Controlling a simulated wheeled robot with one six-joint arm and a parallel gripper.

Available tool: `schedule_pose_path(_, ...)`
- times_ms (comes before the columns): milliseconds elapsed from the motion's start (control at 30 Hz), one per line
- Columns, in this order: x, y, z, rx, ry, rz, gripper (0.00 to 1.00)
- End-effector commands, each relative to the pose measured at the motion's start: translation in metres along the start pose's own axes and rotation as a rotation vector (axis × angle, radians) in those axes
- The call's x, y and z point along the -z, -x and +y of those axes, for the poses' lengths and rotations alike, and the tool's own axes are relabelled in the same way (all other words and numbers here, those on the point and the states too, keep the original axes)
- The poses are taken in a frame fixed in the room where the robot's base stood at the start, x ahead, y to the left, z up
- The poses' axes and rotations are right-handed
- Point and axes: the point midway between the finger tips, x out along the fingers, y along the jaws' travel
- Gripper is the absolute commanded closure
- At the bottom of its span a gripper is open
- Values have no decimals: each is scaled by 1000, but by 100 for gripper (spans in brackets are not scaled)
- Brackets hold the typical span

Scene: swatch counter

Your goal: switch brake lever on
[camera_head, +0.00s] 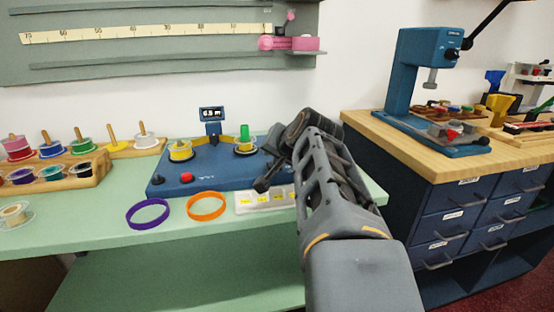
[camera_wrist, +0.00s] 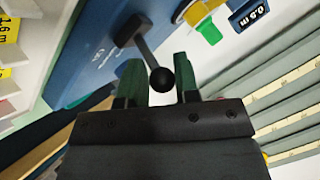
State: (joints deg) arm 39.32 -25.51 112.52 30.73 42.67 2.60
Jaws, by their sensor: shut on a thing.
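In the wrist view, a black lever with a round ball knob (camera_wrist: 162,79) rises from a dark mount on the machine's blue top (camera_wrist: 88,55). My gripper (camera_wrist: 158,78) has its green fingers on either side of the knob and is shut on it. In the head view, my gripper (camera_head: 265,182) is over the right end of the machine and hides the lever.
A purple ring (camera_head: 148,214) and an orange ring (camera_head: 206,206) lie in front of the machine, beside a white labelled strip (camera_head: 262,200). Spools on a wooden rack (camera_head: 95,170) stand at left. A wooden-topped drawer cabinet (camera_head: 455,160) with a blue press stands at right.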

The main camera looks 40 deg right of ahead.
Motion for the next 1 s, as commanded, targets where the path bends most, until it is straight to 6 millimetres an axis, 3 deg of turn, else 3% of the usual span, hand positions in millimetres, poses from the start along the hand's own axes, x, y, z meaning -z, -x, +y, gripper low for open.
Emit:
schedule_pose_path(400, 2, 2, -5, 16, -1, 13, 94)
schedule_pose_path(433, 2, 2, -5, 16, -1, 13, 70)
schedule_pose_path(633, 2, 2, -3, 11, -2, 11, 50)
schedule_pose_path(1000, 1, 1, 0, 5, -3, 8, 50)
